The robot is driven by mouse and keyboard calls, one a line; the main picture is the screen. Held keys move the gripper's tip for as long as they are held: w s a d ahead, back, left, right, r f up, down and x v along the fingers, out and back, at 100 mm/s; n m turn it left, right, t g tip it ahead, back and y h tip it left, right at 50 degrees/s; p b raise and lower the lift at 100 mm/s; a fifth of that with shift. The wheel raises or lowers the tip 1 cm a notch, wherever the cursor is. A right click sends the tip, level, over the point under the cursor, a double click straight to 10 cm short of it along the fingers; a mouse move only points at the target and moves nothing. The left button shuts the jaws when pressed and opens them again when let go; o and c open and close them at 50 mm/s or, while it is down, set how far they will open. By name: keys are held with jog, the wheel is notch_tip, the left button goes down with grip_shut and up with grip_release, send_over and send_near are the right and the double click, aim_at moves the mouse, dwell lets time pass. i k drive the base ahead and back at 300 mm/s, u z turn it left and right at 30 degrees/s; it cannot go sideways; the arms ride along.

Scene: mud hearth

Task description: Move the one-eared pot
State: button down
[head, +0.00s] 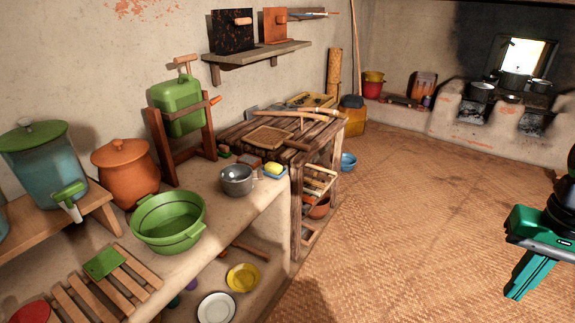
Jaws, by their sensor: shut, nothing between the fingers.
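A small grey metal pot (237,181) stands upright on the pale counter, right of a green basin; a small ear shows at its side, but I cannot tell how many it has. Dark pots stand on the mud hearth at the back right: a left one (480,93), a middle one (514,83) and a right one (540,86). Their ears are too small to make out, so I cannot tell for sure which pot is one-eared. My gripper (516,294) is at the right edge, shut and empty, pointing down over the mat floor, apart from every pot.
The counter (262,212) also holds a green basin (168,221), an orange clay jar (126,172) and a soap dish (274,173). A wooden rack table (300,155) stands beyond. The woven mat floor (420,220) is mostly clear up to the hearth (470,118).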

aim_at(236, 180)
jog(key=u, duration=0.3)
jog(key=i, duration=1.05)
jog(key=u, duration=0.8)
jog(key=i, duration=0.25)
jog(key=u, duration=0.15)
